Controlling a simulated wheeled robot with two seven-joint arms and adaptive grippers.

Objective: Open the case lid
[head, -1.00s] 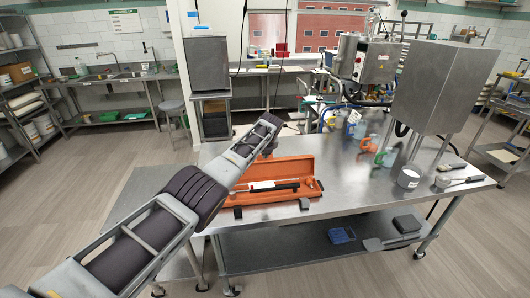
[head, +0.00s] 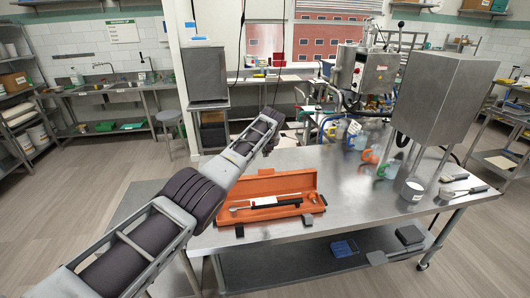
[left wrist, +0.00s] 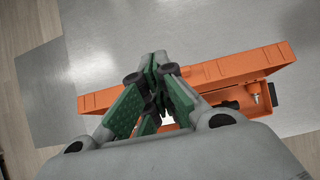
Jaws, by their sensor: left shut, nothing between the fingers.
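The orange case stands on the steel table with its lid (head: 274,184) raised upright at the back. Its tray (head: 272,214) faces the front and holds a long white-and-black tool (head: 276,202). My left gripper (head: 270,149), small and partly hidden by its own arm in the head view, is above and behind the raised lid. In the left wrist view its green-padded fingers (left wrist: 157,64) are shut and empty, over the lid (left wrist: 228,66); part of the tray (left wrist: 257,92) shows below. My right gripper is in neither view.
The steel table (head: 350,195) is bare just right of the case. A lower shelf holds a blue tray (head: 344,248).

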